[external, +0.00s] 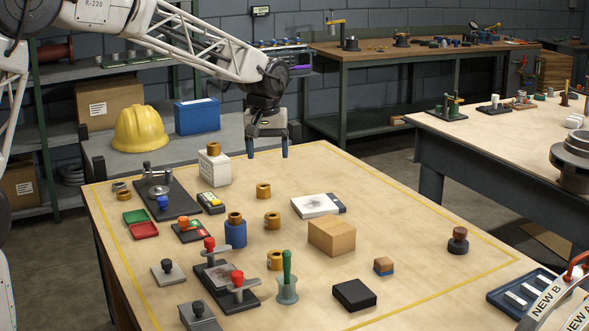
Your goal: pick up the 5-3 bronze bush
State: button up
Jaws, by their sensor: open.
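Several bronze bushes are in the external view, and no 5-3 marking is legible on any of them. One bush (263,191) stands on the table at the middle, another bush (272,220) is nearer the camera, and a third bush (275,260) is nearer still, beside a green-handled tool. Another bronze piece (214,148) sits on a white box, and one (235,218) sits on a blue cylinder. A ring-like bush (123,195) lies at the left. My gripper (267,153) is open and empty, pointing down above the far part of the table, apart from all bushes.
The white box (214,168) and blue cylinder (235,235) stand near the bushes. A cardboard box (332,237), a white block (316,205) and red-handled clamps (228,282) surround them.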

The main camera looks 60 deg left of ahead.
jog(key=w+a+f+n, duration=0.1)
jog(key=w+a+f, duration=0.2)
jog(key=a, duration=0.3)
jog(key=w+a+f+n, duration=0.2)
jog(key=w+a+f, duration=0.1)
jog(key=a, duration=0.2)
jog(key=n, duration=0.2)
send_over(264, 188)
jog(key=a, duration=0.2)
notch_tip(264, 188, down, 7)
jog(key=shift+w+d+g, duration=0.2)
jog(key=shift+w+g, duration=0.1)
jog(key=shift+g, duration=0.1)
jog(key=shift+f, duration=1.25)
jog(key=shift+f, duration=0.1)
jog(key=shift+s+d+f, duration=0.1)
jog(key=shift+d+f, duration=0.05)
jog(key=shift+f, duration=2.35)
